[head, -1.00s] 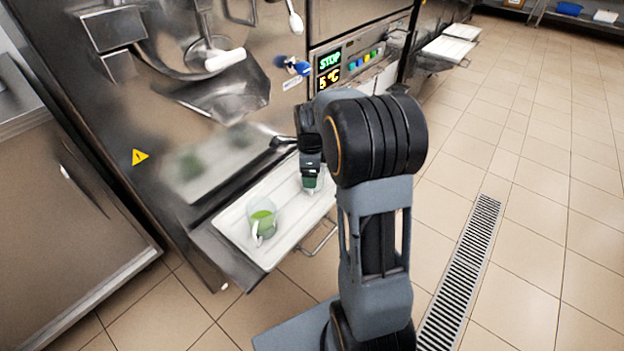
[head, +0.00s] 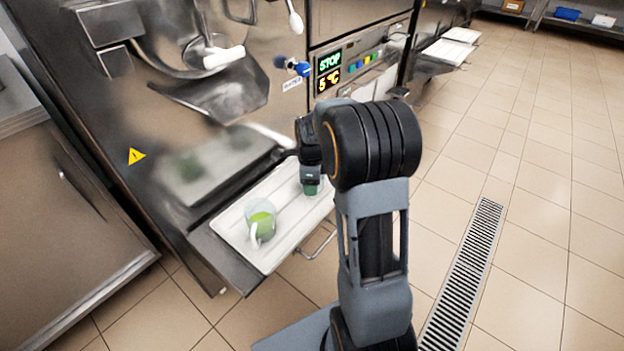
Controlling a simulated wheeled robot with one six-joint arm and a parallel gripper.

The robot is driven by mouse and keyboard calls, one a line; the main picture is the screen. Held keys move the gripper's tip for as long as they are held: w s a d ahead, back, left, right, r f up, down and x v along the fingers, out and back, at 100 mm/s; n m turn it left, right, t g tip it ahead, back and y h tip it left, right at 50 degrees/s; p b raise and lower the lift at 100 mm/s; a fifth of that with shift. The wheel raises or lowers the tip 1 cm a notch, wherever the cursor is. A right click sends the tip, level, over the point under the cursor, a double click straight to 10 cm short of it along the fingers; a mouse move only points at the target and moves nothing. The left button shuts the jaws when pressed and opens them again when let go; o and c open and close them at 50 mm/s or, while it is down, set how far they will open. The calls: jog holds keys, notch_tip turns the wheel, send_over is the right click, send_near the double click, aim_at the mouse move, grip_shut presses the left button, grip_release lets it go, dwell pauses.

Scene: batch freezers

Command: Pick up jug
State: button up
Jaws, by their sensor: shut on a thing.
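A clear jug (head: 257,212) with bright green contents and a pale handle stands upright on the white tray (head: 285,238) in front of the freezer. My gripper (head: 311,186) is at the right part of the tray, apart from this jug. It points down and is shut on a small dark green thing (head: 311,190) at its tip. That thing is partly hidden by the gripper, and I cannot tell what it is or whether it touches the tray.
The steel freezer front with its chute (head: 215,95) rises behind the tray. A display panel (head: 345,68) is to the upper right. A steel cabinet (head: 60,230) stands at left. A floor drain (head: 462,275) runs along the open tiled floor at right.

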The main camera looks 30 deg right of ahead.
jog(key=c, duration=0.3)
jog(key=shift+r, duration=0.15)
jog(key=shift+r+p, duration=0.4)
jog(key=shift+r, duration=0.6)
jog(key=s+d+r+p, duration=0.4)
jog(key=s+r, duration=0.6)
jog(key=s, duration=0.3)
jog(key=shift+d+r, duration=0.35)
jog(key=shift+d, duration=0.15)
